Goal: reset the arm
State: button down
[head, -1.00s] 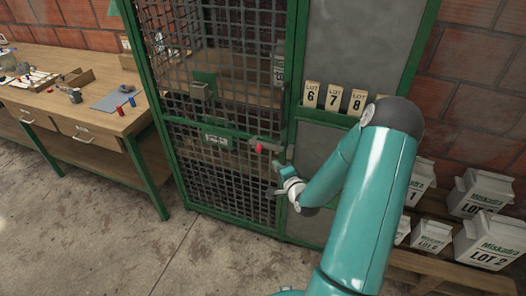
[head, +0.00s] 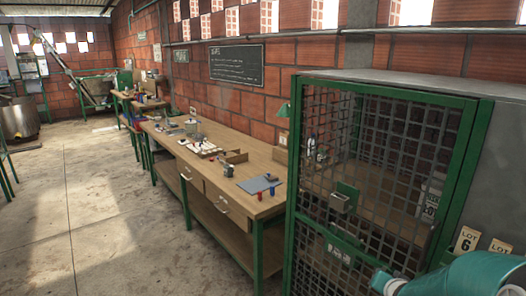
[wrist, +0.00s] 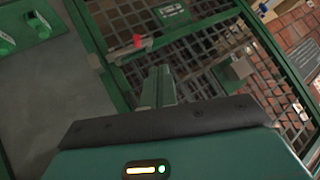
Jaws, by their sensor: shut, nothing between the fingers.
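My gripper (wrist: 159,78) shows in the wrist view, its green fingers together and empty. It points toward the green-framed mesh cage (wrist: 213,95), and the red-tipped latch handle (wrist: 137,40) lies a little beyond and left of the fingertips. I see no contact between them. In the head view only a teal part of my arm shows at the lower right corner, in front of the cage (head: 470,130); the fingers cannot be made out there.
A wooden workbench (head: 225,205) with drawers and small tools runs along the brick wall left of the cage. LOT tags (head: 467,240) sit at the right. A metal drum (head: 20,118) stands far left. The concrete floor (head: 110,220) at left is clear.

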jog(key=s+a+r+n+g, duration=0.1)
jog(key=s+a+r+n, duration=0.1)
jog(key=s+a+r, duration=0.3)
jog(key=s+a+r+n+g+y, duration=0.1)
jog(key=s+a+r+n+g, duration=0.1)
jog(key=s+a, duration=0.4)
jog(key=s+a+r+n+g+y, duration=0.1)
jog(key=s+a+r+n, duration=0.3)
jog(key=s, duration=0.8)
notch_tip(320, 180, up, 4)
jog(key=a, duration=0.2)
jog(key=shift+s+a+f+g, duration=0.15)
jog(key=shift+s+a+g, duration=0.05)
jog(key=shift+a+g, duration=0.1)
